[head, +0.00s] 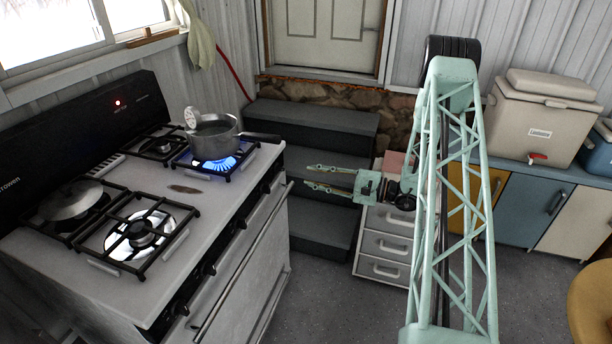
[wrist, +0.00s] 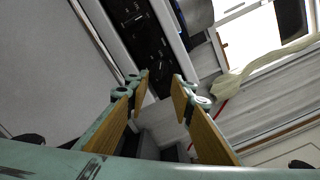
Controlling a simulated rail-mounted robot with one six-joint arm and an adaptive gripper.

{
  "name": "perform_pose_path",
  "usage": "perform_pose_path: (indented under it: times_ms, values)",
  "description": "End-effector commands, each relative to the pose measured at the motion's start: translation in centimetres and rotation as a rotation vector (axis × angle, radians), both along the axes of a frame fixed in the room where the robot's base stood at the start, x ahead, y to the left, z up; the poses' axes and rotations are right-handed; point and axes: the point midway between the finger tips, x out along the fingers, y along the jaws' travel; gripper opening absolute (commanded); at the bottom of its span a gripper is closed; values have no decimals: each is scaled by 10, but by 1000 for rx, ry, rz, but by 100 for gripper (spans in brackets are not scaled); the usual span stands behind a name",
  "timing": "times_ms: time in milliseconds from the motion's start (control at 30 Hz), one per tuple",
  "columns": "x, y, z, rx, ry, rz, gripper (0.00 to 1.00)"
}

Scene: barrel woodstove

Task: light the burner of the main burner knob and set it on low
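The white stove (head: 240,200) stands at left in the head view. Dark knobs (head: 209,268) line its front panel, and the panel (wrist: 138,32) also shows in the wrist view, beyond my fingertips. I cannot tell which is the main burner knob or how the knobs are turned. A blue flame (head: 228,163) burns under a grey saucepan (head: 213,140) on the front right burner. The front left burner (head: 142,232) shows no flame. My gripper (head: 308,177) is open and empty, right of the stove and apart from it; its fingers (wrist: 161,82) also show in the wrist view.
Dark steps (head: 310,120) and a white drawer unit (head: 384,246) stand behind and below my gripper. An oven handle (head: 240,262) runs along the stove front.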

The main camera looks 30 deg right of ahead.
Motion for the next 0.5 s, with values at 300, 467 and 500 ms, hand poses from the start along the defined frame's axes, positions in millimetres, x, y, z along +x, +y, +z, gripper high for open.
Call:
perform_pose_path:
  times_ms: [300, 467, 500]
  values:
    - [-10, -8, 0, 0, 0, 1, 22]
    - [-11, -8, 0, 0, 0, 1, 22]
    - [-11, -8, 0, 0, 0, 1, 22]
